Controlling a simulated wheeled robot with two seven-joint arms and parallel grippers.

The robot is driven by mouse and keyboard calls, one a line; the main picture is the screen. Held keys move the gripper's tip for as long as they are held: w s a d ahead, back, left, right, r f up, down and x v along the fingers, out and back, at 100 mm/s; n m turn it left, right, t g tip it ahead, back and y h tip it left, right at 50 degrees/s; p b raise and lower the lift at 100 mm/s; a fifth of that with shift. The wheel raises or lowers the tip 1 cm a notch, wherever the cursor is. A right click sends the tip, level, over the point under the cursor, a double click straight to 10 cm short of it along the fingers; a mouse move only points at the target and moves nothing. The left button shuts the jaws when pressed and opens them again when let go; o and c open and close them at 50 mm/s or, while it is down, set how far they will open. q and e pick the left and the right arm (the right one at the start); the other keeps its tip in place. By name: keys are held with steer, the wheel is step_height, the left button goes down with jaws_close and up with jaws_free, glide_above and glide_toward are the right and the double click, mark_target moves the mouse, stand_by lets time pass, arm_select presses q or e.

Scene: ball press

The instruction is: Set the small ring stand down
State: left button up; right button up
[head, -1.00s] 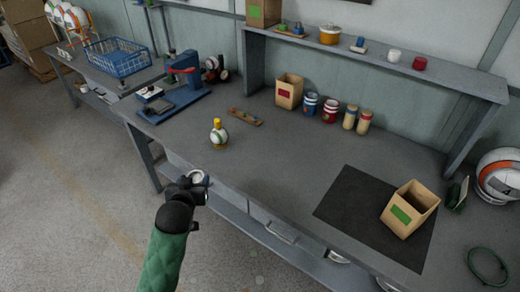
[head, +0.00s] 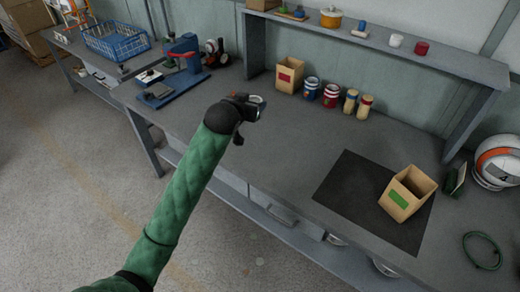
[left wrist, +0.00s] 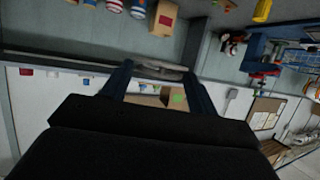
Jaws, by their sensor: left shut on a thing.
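The small ring stand (head: 258,100), a pale grey ring, is held at the tip of my left gripper (head: 252,105) in the head view. The gripper is over the grey bench top (head: 300,140), left of its middle; I cannot tell its exact height. In the left wrist view the ring stand (left wrist: 160,70) shows as a thin grey disc seen nearly edge-on between the two dark fingers (left wrist: 158,85). The stand's lower part is hard to make out. My right gripper is in neither view.
A dark mat (head: 365,200) with an open cardboard box (head: 406,195) lies to the right. A blue press (head: 180,65) stands at the left. Another box (head: 289,75) and several cans line the back. The bench between gripper and mat is clear.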

mark_target(256, 153)
arm_select(q)
steer(key=w+d+f+m+g+h, duration=0.1)
steer(key=d+f+m+g+h, duration=0.1)
steer(key=d+f, duration=1)
step_height(256, 153, down, 4)
steer(key=shift+f+m+h, duration=0.1)
steer(key=shift+m+h, duration=0.8)
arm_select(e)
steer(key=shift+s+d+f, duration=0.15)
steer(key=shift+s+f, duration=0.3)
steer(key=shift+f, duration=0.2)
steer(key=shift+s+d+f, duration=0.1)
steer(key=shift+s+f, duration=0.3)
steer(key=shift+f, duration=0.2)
arm_select(q)
steer(key=shift+w, duration=0.1)
